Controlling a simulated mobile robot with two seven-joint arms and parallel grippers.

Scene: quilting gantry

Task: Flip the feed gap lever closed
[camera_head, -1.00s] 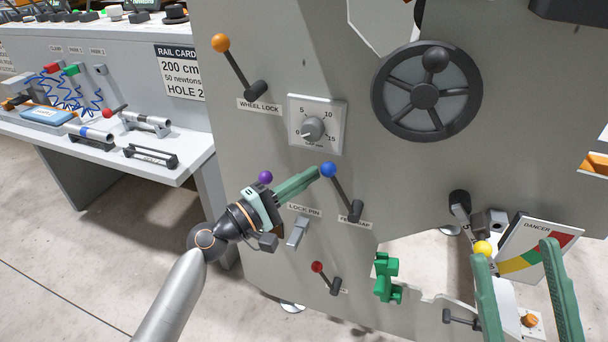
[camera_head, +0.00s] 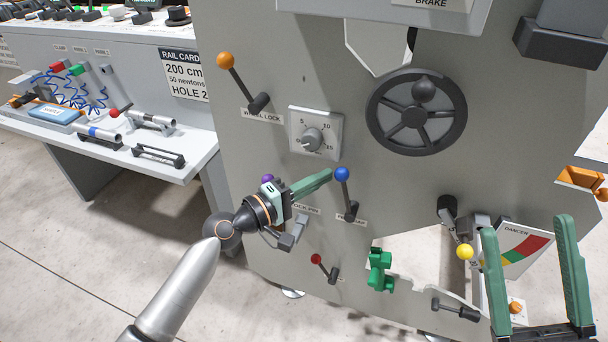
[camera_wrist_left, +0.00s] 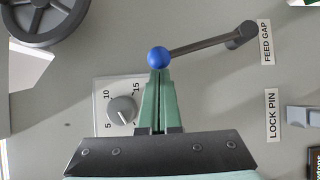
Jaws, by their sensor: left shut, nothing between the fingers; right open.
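The feed gap lever has a blue knob (camera_head: 342,174) on a dark stem that rises from a pivot (camera_head: 351,212) on the grey panel and leans slightly left. Its label is partly hidden by the lever in the head view; FEED GAP is readable in the left wrist view. My left gripper (camera_head: 329,173) is shut and empty, its fingertips at the left side of the knob. In the left wrist view the closed fingertips (camera_wrist_left: 160,72) meet or nearly touch the blue knob (camera_wrist_left: 158,57); contact is uncertain. My right gripper (camera_head: 525,222) is open and empty at lower right.
Around the lever are the orange wheel lock lever (camera_head: 226,60), a dial (camera_head: 312,139), the purple lock pin knob (camera_head: 267,179), a red lever (camera_head: 316,259) and a handwheel (camera_head: 416,112). A yellow-knobbed lever (camera_head: 465,253) stands beside my right gripper.

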